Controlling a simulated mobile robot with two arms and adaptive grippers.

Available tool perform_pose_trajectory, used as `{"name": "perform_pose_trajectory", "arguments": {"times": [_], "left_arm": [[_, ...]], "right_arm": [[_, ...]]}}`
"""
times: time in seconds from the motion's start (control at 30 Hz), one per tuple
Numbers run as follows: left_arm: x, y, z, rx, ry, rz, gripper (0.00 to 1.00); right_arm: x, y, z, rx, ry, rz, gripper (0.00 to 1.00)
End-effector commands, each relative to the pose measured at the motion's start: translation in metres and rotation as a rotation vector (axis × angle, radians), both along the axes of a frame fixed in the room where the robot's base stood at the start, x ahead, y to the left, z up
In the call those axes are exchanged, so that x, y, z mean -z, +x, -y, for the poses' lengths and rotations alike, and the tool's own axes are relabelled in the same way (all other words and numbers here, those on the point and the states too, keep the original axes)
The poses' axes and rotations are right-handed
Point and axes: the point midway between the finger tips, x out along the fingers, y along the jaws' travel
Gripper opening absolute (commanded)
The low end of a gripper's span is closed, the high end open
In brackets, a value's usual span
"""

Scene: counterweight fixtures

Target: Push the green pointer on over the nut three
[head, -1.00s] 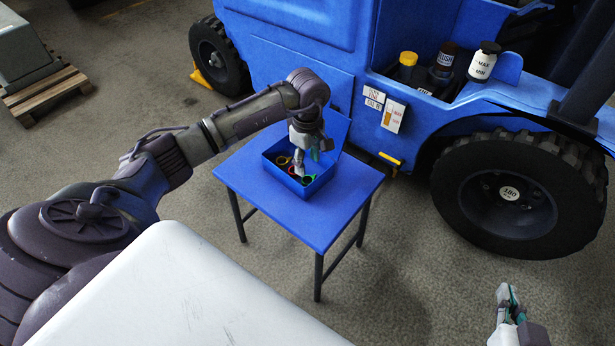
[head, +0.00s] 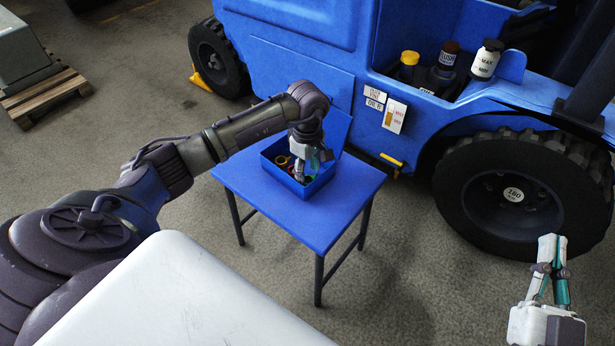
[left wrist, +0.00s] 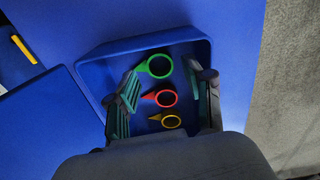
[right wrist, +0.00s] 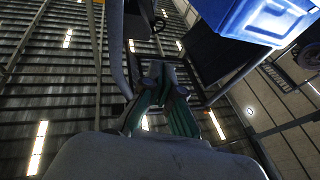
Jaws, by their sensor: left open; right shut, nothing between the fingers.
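The green pointer (left wrist: 141,68), a ring with a pointed tail, lies in the blue box (left wrist: 108,47) in the left wrist view. My left gripper (left wrist: 165,84) is open over the box, its fingers to the left and right of the pointers. In the head view my left gripper (head: 302,170) reaches down into the box and partly hides the contents. My right gripper (head: 552,246) is shut and empty, fingers up, in front of the forklift's wheel (head: 455,188). The wheel's hub (head: 513,194) carries a label; its nuts are too small to tell apart.
A red pointer (left wrist: 148,96) and a yellow pointer (left wrist: 155,117) lie beside the green one. The box stands on a blue table (head: 325,228) beside the blue forklift (head: 290,50). Bottles (head: 486,62) stand on the forklift. Floor between table and wheel is clear.

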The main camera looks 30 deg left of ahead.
Motion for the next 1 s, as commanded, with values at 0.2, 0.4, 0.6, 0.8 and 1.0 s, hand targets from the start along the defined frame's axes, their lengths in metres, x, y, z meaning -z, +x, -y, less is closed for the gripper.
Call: {"name": "perform_pose_trajectory", "arguments": {"times": [0.2,0.4,0.6,0.8,1.0], "left_arm": [[0.011,0.0,0.0,-0.001,0.0,0.001,0.52],[0.018,0.0,0.0,-0.001,0.0,0.001,0.52],[0.022,0.0,0.0,-0.001,0.001,0.0,0.52],[0.022,0.0,0.0,-0.001,0.0,0.0,0.52],[0.022,0.0,0.0,0.0,0.0,0.0,0.49]], "right_arm": [[-0.023,-0.01,-0.001,-0.009,0.043,0.153,0.0],[-0.041,-0.021,-0.001,-0.017,0.078,0.275,0.0],[-0.052,-0.029,0.0,-0.02,0.098,0.346,0.0],[-0.055,-0.031,0.0,-0.02,0.104,0.367,0.0],[-0.055,-0.031,0.0,-0.02,0.103,0.366,0.0]]}}
